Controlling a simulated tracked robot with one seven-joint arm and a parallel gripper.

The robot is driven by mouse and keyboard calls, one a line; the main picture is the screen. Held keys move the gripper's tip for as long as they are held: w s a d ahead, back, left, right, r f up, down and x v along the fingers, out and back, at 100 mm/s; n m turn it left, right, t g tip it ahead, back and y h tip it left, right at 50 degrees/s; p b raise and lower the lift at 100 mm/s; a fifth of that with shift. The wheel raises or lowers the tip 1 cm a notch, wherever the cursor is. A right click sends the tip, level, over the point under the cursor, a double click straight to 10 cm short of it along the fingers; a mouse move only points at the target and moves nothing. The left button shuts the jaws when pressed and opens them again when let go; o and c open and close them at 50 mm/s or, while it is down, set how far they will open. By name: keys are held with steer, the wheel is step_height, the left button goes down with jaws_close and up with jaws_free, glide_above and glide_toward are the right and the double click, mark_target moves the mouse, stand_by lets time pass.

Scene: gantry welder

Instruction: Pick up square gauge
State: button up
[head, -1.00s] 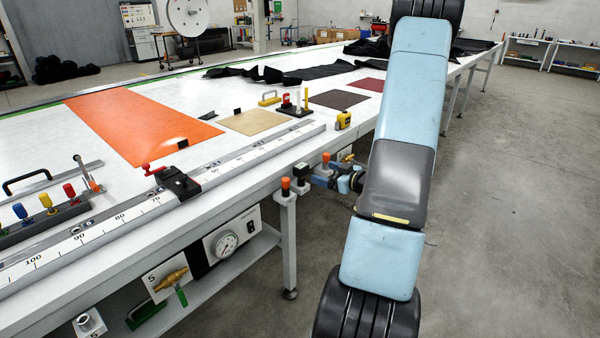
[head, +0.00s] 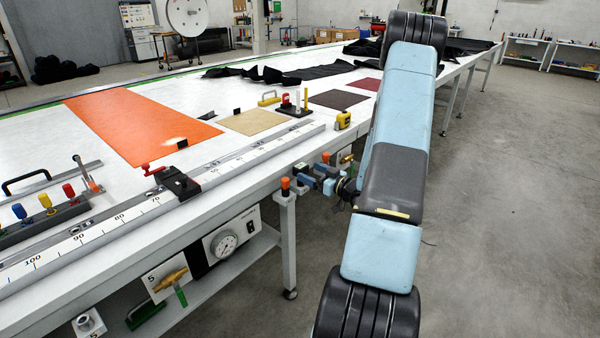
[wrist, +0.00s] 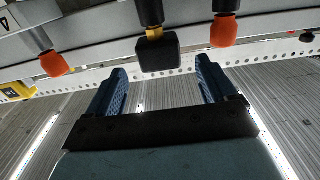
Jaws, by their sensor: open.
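A dark square block with a yellow band at its neck, which looks like the square gauge (wrist: 157,54), hangs at the table edge between two orange-tipped pieces. In the head view its dark top (head: 300,169) shows just beyond my gripper (head: 314,177), partly hidden. In the wrist view my gripper (wrist: 162,77) is open, with one blue finger to each side of and below the block. The block lies in line with the gap between the fingers. I cannot tell whether its lower end is between the fingertips. No contact is visible.
An orange-tipped piece stands on the left (wrist: 53,63) and another on the right (wrist: 225,31), close to the fingers. The long white table (head: 250,190) with a ruler rail lies left of my arm. The floor (head: 500,220) to the right is clear.

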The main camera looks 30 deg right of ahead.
mark_target(305, 169)
steer(key=shift+x, duration=2.7)
steer(key=shift+c, duration=0.4)
steer(key=c, duration=1)
